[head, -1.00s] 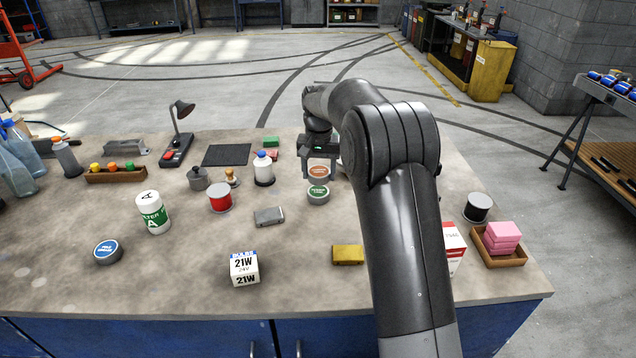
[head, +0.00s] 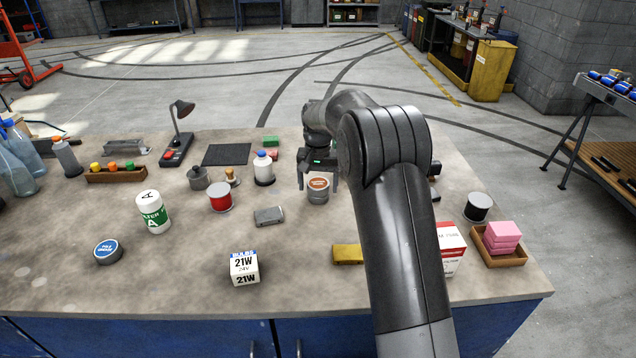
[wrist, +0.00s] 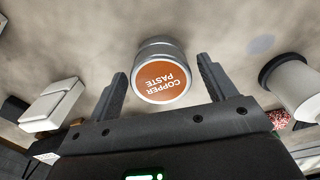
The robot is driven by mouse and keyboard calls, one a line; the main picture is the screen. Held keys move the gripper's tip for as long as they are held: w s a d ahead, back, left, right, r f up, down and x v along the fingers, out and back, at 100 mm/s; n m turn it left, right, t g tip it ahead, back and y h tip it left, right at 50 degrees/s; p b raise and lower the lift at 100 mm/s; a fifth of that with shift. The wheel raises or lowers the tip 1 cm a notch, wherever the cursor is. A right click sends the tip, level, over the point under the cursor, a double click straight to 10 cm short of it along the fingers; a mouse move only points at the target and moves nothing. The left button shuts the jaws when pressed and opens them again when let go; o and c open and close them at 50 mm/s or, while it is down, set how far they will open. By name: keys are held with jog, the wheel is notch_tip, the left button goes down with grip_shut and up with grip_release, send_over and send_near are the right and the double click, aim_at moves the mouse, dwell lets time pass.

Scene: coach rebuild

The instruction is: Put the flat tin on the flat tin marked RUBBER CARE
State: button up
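The flat tin with an orange lid reading COPPER PASTE (wrist: 162,82) sits on top of another grey flat tin (head: 318,198). The lower tin's lid is covered, so its label cannot be read now; an earlier view shows it green. In the head view the orange-lidded tin (head: 318,184) looks level and roughly centred on it. My gripper (head: 318,181) is just behind and above the stack. In the wrist view my gripper's fingers (wrist: 161,70) are spread either side of the tin, with a gap on each side.
A blue-lidded flat tin (head: 108,251) stands at the front left. A yellow block (head: 348,254) lies in front. Bare bench lies between them.

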aim_at(318, 184)
notch_tip(318, 184, up, 12)
jog(key=s+d+r+t, duration=0.2)
jog(key=s+d+r, duration=0.2)
jog(key=s+r, duration=0.5)
jog(key=s+d+r+t, duration=0.15)
jog(key=s+d, duration=0.25)
jog(key=s, duration=0.9)
jog(key=s+d+f, duration=0.1)
jog(key=s+f, duration=0.1)
jog(key=s, duration=0.4)
jog(key=s+d+f+n+t, duration=0.1)
jog(key=s+f, duration=0.1)
jog(key=s, duration=0.5)
jog(key=s+d+f+t, duration=0.1)
jog(key=s+f, duration=0.1)
jog(key=s, duration=0.4)
jog(key=shift+s+f+n, duration=0.25)
jog(key=shift+s+n, duration=0.1)
jog(key=shift+n, duration=0.05)
